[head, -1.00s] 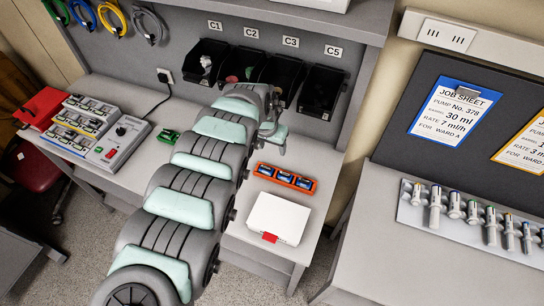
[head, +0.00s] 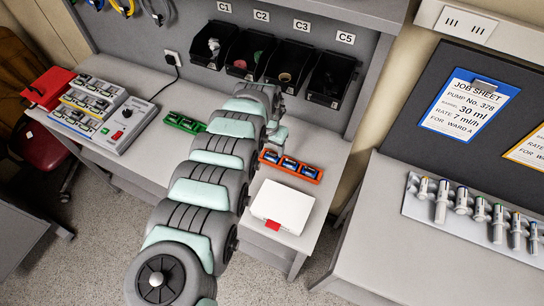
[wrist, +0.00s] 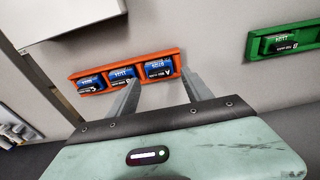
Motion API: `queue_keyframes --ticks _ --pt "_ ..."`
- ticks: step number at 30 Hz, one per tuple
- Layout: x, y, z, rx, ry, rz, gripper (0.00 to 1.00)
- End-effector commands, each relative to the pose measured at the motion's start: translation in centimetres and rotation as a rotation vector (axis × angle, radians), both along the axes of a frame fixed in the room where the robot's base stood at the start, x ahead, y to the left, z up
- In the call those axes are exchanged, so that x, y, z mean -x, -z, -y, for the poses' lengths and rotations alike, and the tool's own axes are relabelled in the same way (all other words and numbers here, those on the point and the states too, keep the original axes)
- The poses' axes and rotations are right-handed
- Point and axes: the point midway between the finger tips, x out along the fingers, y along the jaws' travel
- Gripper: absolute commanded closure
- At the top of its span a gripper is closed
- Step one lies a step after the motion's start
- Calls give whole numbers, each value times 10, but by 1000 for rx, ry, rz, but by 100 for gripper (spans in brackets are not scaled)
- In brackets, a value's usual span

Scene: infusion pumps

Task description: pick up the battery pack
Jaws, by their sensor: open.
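Several blue battery packs are in view. Three stand in a row in an orange tray (head: 288,171) on the bench. In the wrist view the tray (wrist: 177,62) holds a left pack (wrist: 90,82), a middle pack (wrist: 122,75) and a right pack (wrist: 158,68), with dark labels. My gripper (wrist: 161,77) is open and empty. Its fingertips appear around the right pack in the picture; the gap in depth is hard to tell. In the head view my gripper (head: 278,135) is just behind the orange tray, partly hidden by my arm.
A white box (head: 283,205) with a red tab stands in front of the orange tray. Black bins (head: 287,70) line the back. A grey charger unit (head: 122,125) stands left.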

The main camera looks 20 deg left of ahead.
Motion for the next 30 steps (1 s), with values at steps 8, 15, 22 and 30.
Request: queue_keyframes --ticks 8,15,22,30 --pt "-7 31 4 2 0 3 42" --pt "-6 41 2 -1 -1 -1 42" --pt "-6 40 2 -1 -1 0 45" --pt "-6 40 2 -1 -1 0 67"
